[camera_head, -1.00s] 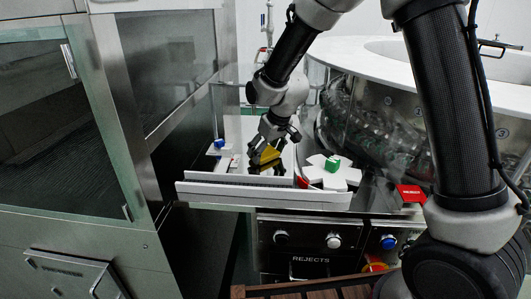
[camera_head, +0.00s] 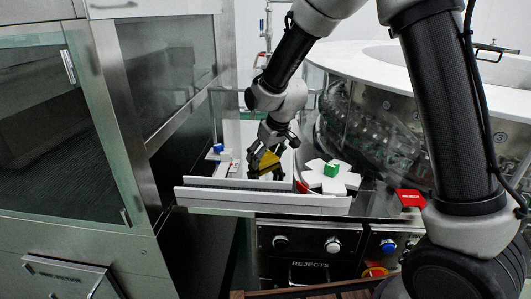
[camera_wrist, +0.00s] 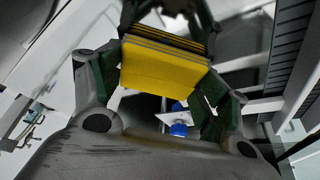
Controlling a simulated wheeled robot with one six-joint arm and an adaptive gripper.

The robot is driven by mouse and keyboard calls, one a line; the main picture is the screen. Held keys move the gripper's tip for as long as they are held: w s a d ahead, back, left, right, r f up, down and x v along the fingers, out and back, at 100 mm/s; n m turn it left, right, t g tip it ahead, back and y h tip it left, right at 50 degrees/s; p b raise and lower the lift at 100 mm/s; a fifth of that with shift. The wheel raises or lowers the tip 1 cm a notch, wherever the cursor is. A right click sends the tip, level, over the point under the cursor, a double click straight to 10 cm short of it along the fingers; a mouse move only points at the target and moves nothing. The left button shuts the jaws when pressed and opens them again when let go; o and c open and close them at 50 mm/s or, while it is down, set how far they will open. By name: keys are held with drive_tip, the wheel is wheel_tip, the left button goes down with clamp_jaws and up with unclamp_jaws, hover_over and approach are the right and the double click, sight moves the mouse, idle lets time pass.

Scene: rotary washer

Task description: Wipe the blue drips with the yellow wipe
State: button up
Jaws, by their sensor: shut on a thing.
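The yellow wipe (camera_wrist: 160,66) is a thick yellow pad with dark stripes along one edge. It sits between the two fingers of my gripper (camera_wrist: 165,85), which is shut on it. In the head view, my gripper (camera_head: 262,158) is low over the flat deck (camera_head: 229,182) behind a white rail, with the yellow wipe (camera_head: 268,159) showing beside the fingers. I cannot tell whether the wipe touches the surface. I cannot make out any blue drips; the gripper and wipe hide part of the deck.
A blue knob (camera_head: 219,148) stands on a white block left of the gripper. A white star wheel (camera_head: 330,180) with a green block (camera_head: 331,169) is to the right. A white rail (camera_head: 262,197) runs along the front. A red block (camera_head: 411,198) lies farther right.

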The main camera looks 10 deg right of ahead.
sight(263, 165)
drive_tip(key=shift+s+a+f, duration=0.1)
drive_tip(key=shift+s+a, duration=0.05)
drive_tip(key=shift+s, duration=0.85)
drive_tip(key=shift+s+a+f, duration=0.1)
drive_tip(key=shift+s+a, duration=0.05)
drive_tip(key=shift+s, duration=0.8)
drive_tip(key=shift+r, duration=0.1)
drive_tip(key=shift+w+r, duration=0.1)
drive_tip(key=shift+r, duration=2.9)
drive_tip(key=shift+r, duration=0.15)
wheel_tip(263, 165, up, 3)
drive_tip(key=shift+f, duration=0.15)
